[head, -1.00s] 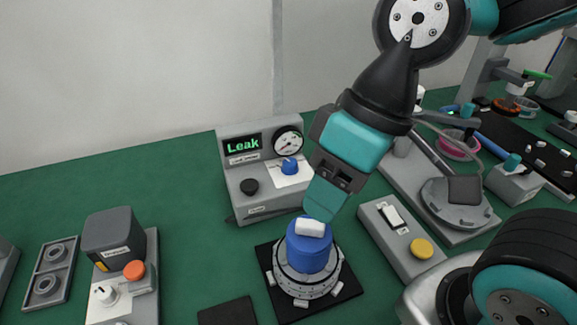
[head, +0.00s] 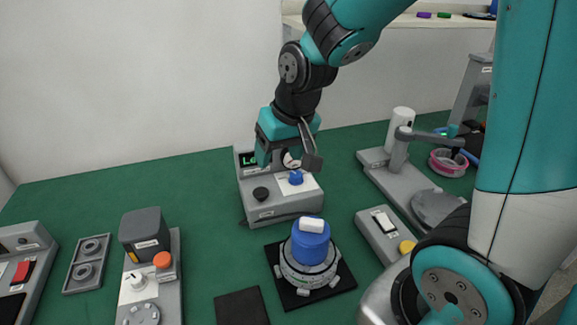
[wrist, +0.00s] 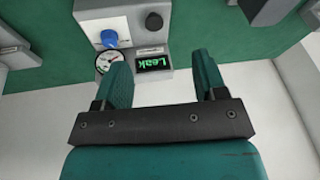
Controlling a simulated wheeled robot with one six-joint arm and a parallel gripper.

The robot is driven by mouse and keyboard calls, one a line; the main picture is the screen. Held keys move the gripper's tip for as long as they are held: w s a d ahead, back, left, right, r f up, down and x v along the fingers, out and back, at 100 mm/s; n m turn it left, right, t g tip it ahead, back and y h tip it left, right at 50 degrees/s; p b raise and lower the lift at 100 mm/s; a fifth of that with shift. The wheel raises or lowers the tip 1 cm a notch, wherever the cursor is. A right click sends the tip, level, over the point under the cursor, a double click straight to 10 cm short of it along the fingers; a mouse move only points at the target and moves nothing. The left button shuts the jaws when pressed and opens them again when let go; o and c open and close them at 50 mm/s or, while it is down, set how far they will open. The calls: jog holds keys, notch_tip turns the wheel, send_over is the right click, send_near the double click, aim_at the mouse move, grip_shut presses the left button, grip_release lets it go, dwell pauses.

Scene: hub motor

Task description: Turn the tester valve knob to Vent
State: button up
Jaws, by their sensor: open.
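The grey tester (head: 280,205) stands at the back of the green bench in the head view. Its blue valve knob (head: 296,178) sits on a white plate on the upper face; where its pointer aims is too small to tell. In the wrist view the knob (wrist: 109,38) lies beyond the left finger, near the round gauge (wrist: 108,62). The green display (wrist: 153,63) reads "Leak" and shows between the fingers. My gripper (wrist: 160,85) is open and empty, apart from the knob. In the head view my gripper's body covers part of the display and gauge.
A black knob (head: 261,194) is left of the blue one on the tester. A blue-capped hub (head: 310,242) on a black base stands in front. A grey switch box (head: 385,235) with a yellow button is at right. A grey stand (head: 398,150) rises at back right.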

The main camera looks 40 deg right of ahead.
aim_at(296, 173)
jog(key=w+d+f+m+h+p, duration=0.1)
jog(key=w+d+m, duration=0.15)
jog(key=d, duration=0.25)
jog(key=w+d+f+m+h, duration=0.1)
jog(key=w+d+h, duration=0.15)
jog(key=d, duration=0.25)
jog(key=shift+t+y, duration=0.3)
jog(key=shift+y, duration=0.15)
jog(key=p+x, duration=0.1)
jog(key=x, duration=1.6)
jog(key=shift+w+p, duration=0.2)
jog(key=shift+p, duration=0.15)
